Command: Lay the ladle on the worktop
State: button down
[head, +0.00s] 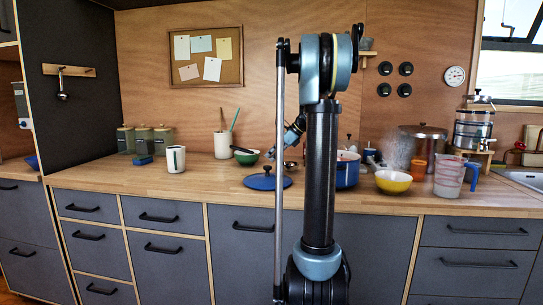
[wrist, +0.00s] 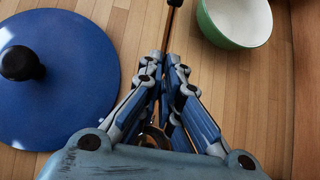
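The ladle (wrist: 170,24) shows in the wrist view as a thin dark handle running up from between my fingertips, with a shiny rounded part low between the fingers. My gripper (wrist: 168,68) is closed around the handle. In the head view my gripper (head: 272,153) is low over the worktop (head: 215,181), behind the blue lid. A small metallic shape beside it may be the ladle's bowl (head: 290,165). I cannot tell whether the ladle touches the worktop. My arm hides part of the area.
A blue lid (head: 262,183) with a dark knob lies left of my gripper in the wrist view; a green bowl (wrist: 236,20) is at upper right. A blue pot (head: 347,173) and yellow bowl (head: 393,182) stand right. Worktop between the white mug (head: 176,159) and lid is clear.

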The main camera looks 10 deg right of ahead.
jog(key=shift+f, duration=0.4)
dwell(0.5)
jog(key=c, duration=1.7)
grip_release()
